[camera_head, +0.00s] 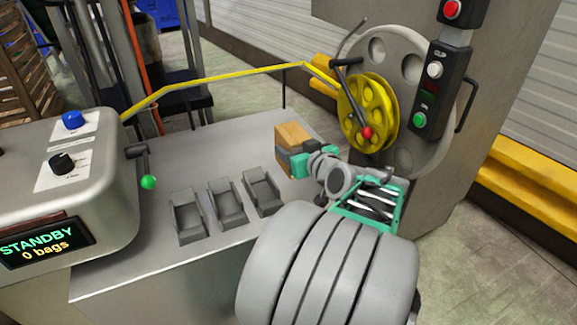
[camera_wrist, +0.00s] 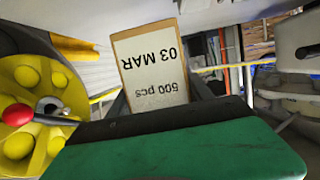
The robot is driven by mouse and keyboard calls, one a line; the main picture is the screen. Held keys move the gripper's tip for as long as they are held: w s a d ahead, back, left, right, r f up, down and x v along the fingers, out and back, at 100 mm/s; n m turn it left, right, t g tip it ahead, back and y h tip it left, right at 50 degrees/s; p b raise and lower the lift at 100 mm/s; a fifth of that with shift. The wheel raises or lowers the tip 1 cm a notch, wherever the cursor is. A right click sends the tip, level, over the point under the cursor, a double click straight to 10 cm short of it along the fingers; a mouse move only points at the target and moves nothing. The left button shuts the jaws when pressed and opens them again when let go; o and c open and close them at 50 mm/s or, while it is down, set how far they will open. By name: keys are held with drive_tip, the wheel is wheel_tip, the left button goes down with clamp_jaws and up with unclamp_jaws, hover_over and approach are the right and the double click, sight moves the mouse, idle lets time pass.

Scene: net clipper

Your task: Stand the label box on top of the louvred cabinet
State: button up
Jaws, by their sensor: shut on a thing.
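The label box (camera_head: 293,135) is a small tan block in the head view, over the far right part of the grey machine top. My gripper (camera_head: 292,163) is shut on it from the near side. In the wrist view the box (camera_wrist: 150,60) shows a white label reading "03 MAR" and "500 pcs" upside down, between the fingers of my gripper (camera_wrist: 158,98). I cannot tell whether its underside touches the machine top. I cannot make out a louvred cabinet for certain in either view.
A yellow wheel (camera_head: 368,112) with a red knob stands just right of the box, and a yellow bar (camera_head: 230,75) runs behind it. Several grey trays (camera_head: 227,203) sit on the machine top to the left. A display housing (camera_head: 60,190) with a green-knobbed lever is further left.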

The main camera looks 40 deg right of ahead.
drive_tip(key=w+d+f, duration=0.1)
drive_tip(key=w+f, duration=0.1)
drive_tip(key=f, duration=0.1)
drive_tip(key=w+d+f+b, duration=0.1)
drive_tip(key=f, duration=0.1)
drive_tip(key=shift+d+f, duration=0.15)
drive_tip(key=shift+d, duration=0.15)
drive_tip(key=shift+s+f, duration=0.1)
drive_tip(key=shift+f, duration=1.1)
drive_tip(key=shift+f+b, duration=0.1)
drive_tip(key=shift+b, duration=0.25)
drive_tip(key=shift+f, duration=0.15)
drive_tip(key=o, duration=1.8)
drive_tip(key=shift+c, duration=0.2)
